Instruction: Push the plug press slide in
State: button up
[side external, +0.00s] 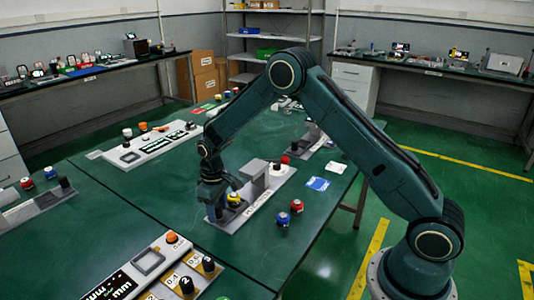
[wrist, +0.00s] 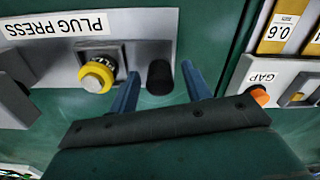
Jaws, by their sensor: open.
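The plug press is a grey panel (side external: 264,204) on the green bench in the side external view. A taller grey block (side external: 253,172) stands on it. Its "PLUG PRESS" label (wrist: 85,24) reads upside down in the wrist view. A yellow button (wrist: 97,75) sits at the panel's near end, also seen in the side view (side external: 234,198). Beside it stands a black cylindrical knob (wrist: 160,77), perhaps the slide's handle. My gripper (wrist: 161,68) is open, its two blue fingers on either side of this knob. I cannot tell whether they touch it. In the side view my gripper (side external: 213,211) is low at the panel's left end.
A red-topped button (side external: 296,206) and a blue one (side external: 282,219) stand right of the press. A blue card (side external: 318,184) lies behind them. A panel labelled GAP (wrist: 262,75) with an orange knob is right of my fingers. Bare green bench lies between the panels.

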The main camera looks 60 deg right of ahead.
grip_shut()
jog(key=d, duration=0.9)
jog(key=shift+d+r, duration=0.1)
jog(key=shift+d, duration=0.2)
jog(key=shift+c, duration=0.5)
grip_release()
jog(key=shift+d, duration=0.15)
jog(key=shift+o, duration=0.5)
jog(key=shift+a, duration=0.2)
